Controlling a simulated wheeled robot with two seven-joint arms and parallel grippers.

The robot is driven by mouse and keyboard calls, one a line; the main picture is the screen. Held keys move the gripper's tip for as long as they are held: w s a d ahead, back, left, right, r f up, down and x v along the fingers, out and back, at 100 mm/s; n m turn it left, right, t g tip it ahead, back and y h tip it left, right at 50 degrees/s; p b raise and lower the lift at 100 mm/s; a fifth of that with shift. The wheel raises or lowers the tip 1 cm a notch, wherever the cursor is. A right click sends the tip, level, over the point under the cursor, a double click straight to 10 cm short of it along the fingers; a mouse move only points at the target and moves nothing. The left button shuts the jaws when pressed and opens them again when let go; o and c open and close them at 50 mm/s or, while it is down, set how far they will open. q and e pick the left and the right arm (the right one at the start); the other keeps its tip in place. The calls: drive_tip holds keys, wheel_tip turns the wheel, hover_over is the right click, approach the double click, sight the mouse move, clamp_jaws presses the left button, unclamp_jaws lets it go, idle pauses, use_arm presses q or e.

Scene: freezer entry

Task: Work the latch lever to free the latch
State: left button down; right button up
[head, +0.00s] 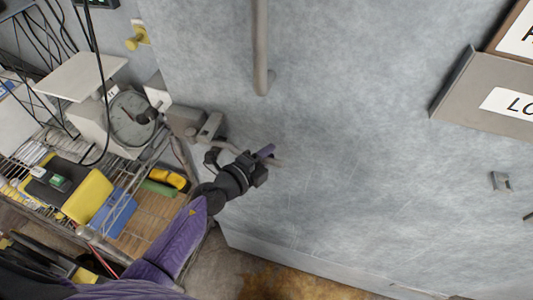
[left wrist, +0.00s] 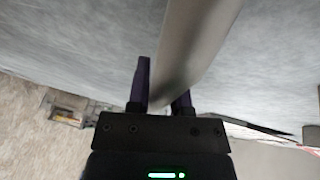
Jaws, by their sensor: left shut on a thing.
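The latch lever (head: 278,161) is a grey bar on the left side of the large grey freezer door (head: 340,170). It runs right from the latch housing (head: 186,121) at the door's left edge. My left gripper (head: 264,155) is at the lever's right end, its purple fingers shut on it. In the left wrist view the lever (left wrist: 195,45) passes between the two purple fingers (left wrist: 162,85). Part of the lever is hidden behind the gripper in the head view. My right gripper is not in view.
A vertical door handle (head: 260,50) stands above the lever. A wire shelf (head: 150,222) with a dial scale (head: 130,118), a yellow case (head: 85,195) and loose cables is close on the left. A sign plate (head: 470,95) is at the upper right. The door face right of the gripper is mostly clear.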

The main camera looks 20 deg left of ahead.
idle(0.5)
use_arm(q)
drive_tip(key=s+a+m+g+h+b, duration=0.1)
drive_tip(key=s+m+g+h, duration=0.2)
drive_tip(key=s, duration=0.4)
drive_tip(key=shift+a+m+g+h, duration=0.25)
drive_tip(key=shift+m+g+h, duration=0.15)
drive_tip(key=shift+m+h, duration=0.45)
drive_tip(key=shift+s, duration=0.1)
drive_tip(key=c, duration=0.5)
unclamp_jaws()
drive_tip(key=shift+c, duration=0.2)
drive_tip(key=b+v, duration=0.1)
drive_tip(key=v, duration=0.9)
drive_tip(key=shift+f, duration=0.2)
